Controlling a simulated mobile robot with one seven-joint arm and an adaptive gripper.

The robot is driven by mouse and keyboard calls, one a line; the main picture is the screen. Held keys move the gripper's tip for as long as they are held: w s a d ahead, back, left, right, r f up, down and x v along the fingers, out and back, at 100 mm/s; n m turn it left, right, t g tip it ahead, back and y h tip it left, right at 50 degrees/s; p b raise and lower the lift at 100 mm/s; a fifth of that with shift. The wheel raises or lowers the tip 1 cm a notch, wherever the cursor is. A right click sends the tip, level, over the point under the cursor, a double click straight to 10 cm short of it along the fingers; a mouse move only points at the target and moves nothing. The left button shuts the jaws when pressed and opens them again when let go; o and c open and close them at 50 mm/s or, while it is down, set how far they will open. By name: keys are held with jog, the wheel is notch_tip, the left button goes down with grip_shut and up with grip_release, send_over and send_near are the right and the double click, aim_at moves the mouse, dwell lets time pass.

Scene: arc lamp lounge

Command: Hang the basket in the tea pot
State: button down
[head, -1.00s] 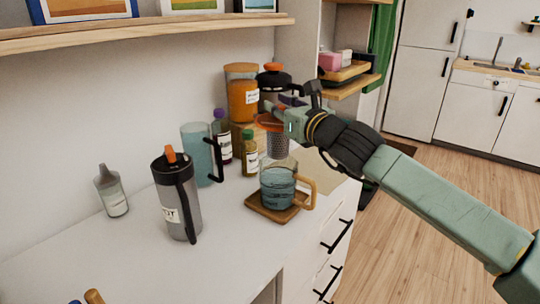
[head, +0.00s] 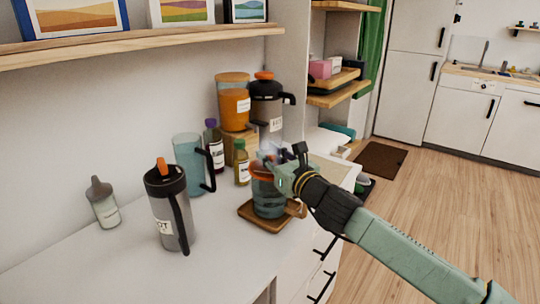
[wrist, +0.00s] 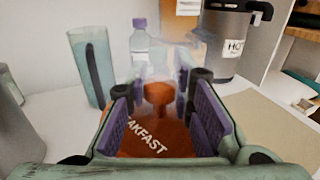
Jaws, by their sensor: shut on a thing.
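The tea pot (head: 268,203) is a blue-tinted glass vessel with a wooden handle, on a square wooden board near the counter's front edge. My gripper (head: 276,174) is over its mouth. The gripper (wrist: 160,103) is shut on the basket, whose orange top (wrist: 165,140) with a round knob reads "...AKFAST" in the wrist view. The orange top also shows at the pot's rim in the head view (head: 261,171). The mesh body is hidden or blurred within the glass, so I cannot tell whether the top rests on the rim.
A grey flask (head: 168,215), a blue pitcher (head: 189,165) and bottles stand left of and behind the pot. An orange-filled jar (head: 232,105) and a dark-lidded "HOT" flask (head: 267,112) stand at the back. A shelf (head: 150,42) hangs above. The counter's front left is clear.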

jog(key=shift+f+b, duration=0.3)
jog(key=shift+b, duration=0.1)
jog(key=shift+f+b, duration=0.2)
jog(key=shift+b, duration=0.2)
jog(key=c, duration=1.4)
grip_release()
jog(key=shift+r, duration=0.15)
jog(key=shift+r+p, duration=0.65)
jog(key=shift+p, duration=0.45)
jog(key=b+v, duration=0.4)
jog(key=v, duration=0.8)
jog(key=shift+f, duration=0.25)
